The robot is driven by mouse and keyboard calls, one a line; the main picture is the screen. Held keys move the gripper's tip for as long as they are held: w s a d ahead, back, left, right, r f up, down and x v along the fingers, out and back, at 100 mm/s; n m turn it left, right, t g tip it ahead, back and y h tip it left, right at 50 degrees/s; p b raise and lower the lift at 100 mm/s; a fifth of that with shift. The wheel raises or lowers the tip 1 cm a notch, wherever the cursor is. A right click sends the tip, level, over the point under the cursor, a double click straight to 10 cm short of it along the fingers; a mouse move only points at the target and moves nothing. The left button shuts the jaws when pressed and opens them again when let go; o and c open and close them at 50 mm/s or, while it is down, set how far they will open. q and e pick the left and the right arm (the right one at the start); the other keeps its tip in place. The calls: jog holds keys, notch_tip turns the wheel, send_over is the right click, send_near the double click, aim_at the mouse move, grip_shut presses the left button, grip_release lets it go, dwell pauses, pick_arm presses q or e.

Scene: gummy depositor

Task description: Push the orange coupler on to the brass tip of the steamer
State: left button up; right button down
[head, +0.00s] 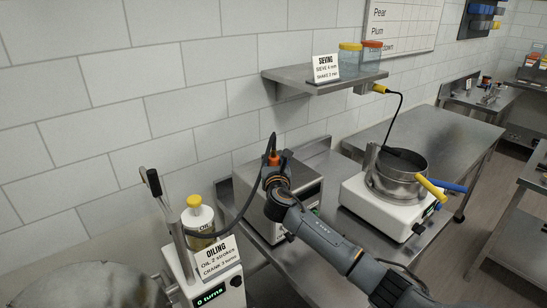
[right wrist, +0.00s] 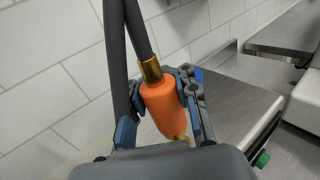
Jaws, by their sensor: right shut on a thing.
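The orange coupler (right wrist: 160,105) is between the fingers of my right gripper (right wrist: 160,98) in the right wrist view, with a brass collar and a dark hose above it. In the head view the coupler (head: 274,159) shows as a small orange piece at my right gripper (head: 273,170), over the back left of the steamer (head: 305,190). A brass piece (right wrist: 182,138), apparently the steamer's tip, shows just below the coupler's lower end. It seems to touch or enter the coupler; how far is hidden. My left gripper is not in view.
The dark hose (head: 238,220) loops left to the oiling station (head: 205,270), which has a yellow-capped bottle (head: 196,215). A white sieving machine (head: 385,205) stands to the right. A wall shelf (head: 325,80) hangs above. The steel table (head: 425,135) at the back right is clear.

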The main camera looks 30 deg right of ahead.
jog(key=shift+f, duration=0.15)
dwell(0.4)
jog(key=shift+f+b, duration=0.95)
jog(key=shift+f, duration=0.4)
jog(key=c, duration=0.9)
grip_release()
jog(key=shift+c, duration=0.2)
jog(key=v, duration=1.2)
jog(key=shift+f, duration=0.1)
